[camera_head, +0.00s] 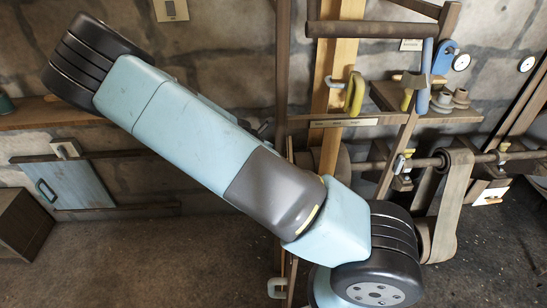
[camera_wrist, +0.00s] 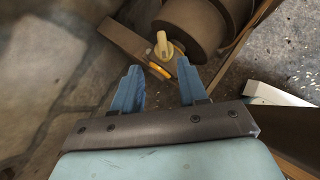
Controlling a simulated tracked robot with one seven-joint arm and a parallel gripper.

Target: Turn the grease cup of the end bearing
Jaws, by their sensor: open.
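My gripper (camera_wrist: 160,88) shows in the wrist view with its two blue fingers apart and nothing between them. Beyond the fingertips is a yellow winged knob (camera_wrist: 163,46), which looks like a grease cup, on a brown wooden-looking block (camera_wrist: 128,40). The knob stands apart from the fingers, slightly beyond the gap between them. I cannot tell for certain that this block is the end bearing. In the head view my arm crosses the middle, and my gripper cannot be made out there.
A brown pulley (camera_wrist: 190,22) sits close to the knob in the wrist view. A yellow piece (camera_wrist: 160,71) lies just below the knob. In the head view a shaft (camera_head: 430,162) carries a hanging belt (camera_head: 447,205), and a shelf (camera_head: 450,117) holds small parts.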

